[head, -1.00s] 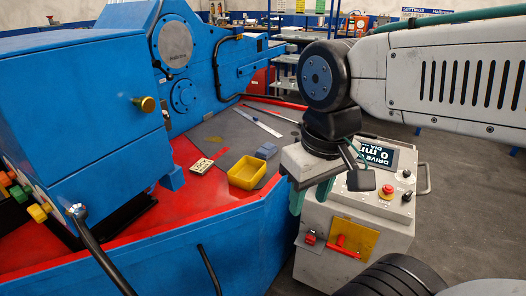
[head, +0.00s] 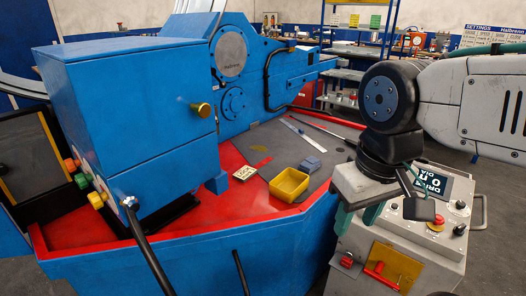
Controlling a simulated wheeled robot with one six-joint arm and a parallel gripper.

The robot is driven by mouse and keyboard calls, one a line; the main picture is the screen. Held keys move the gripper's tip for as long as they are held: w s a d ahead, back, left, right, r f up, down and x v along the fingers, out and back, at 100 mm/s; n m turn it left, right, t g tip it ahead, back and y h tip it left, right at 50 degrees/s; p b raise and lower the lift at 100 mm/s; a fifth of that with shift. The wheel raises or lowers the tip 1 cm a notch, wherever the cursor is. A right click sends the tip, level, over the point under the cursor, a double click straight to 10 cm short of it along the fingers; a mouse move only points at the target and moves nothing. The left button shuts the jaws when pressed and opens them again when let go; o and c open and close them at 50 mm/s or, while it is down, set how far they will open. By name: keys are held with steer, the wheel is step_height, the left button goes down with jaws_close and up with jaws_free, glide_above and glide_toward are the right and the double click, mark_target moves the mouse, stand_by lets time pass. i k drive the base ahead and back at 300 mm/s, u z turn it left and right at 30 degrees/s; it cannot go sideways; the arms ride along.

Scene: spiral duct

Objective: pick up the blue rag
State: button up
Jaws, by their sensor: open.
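The blue rag (head: 310,165) is a small, folded-looking grey-blue piece. It lies on the grey mat (head: 322,181) of the blue machine's red-edged bed, just behind and right of a yellow tray (head: 289,184). My gripper (head: 356,219) points down at the right, over the bed's right edge and in front of the control box. Its two teal fingers are apart with nothing seen between them. It is to the right of the rag and nearer to me, not touching it. The fingertips are partly hard to make out against the box.
A cream card (head: 243,173) lies left of the tray. A ruler (head: 297,131) and a thin rod lie behind the rag. The tall blue housing (head: 130,85) stands at the left. The control box (head: 395,245) stands at the right. Open floor lies beyond it.

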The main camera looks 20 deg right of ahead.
mark_target(310, 164)
steer(key=k, duration=0.6)
steer(key=u, duration=0.2)
steer(key=i, duration=1.55)
steer(key=z, duration=0.7)
